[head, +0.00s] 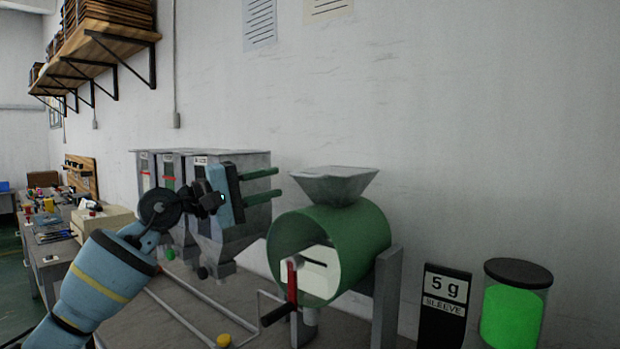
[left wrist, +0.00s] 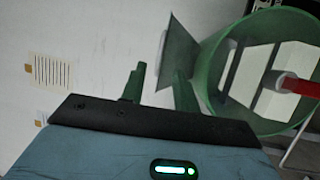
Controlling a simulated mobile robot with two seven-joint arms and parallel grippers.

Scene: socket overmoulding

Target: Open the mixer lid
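The mixer is a green drum (head: 362,240) with a grey, funnel-shaped top piece (head: 333,186) that looks closed by a flat plate; I cannot tell whether this plate is the lid. In the left wrist view the fingers (left wrist: 158,88) point toward the top piece (left wrist: 178,62) and drum (left wrist: 216,75). My right gripper is not in view.
Grey hoppers (head: 232,240) stand behind and below my left gripper. A "5 g sleeve" sign (head: 445,304) and a jar of green material (head: 512,312) stand right of the mixer. Space above the mixer is clear.

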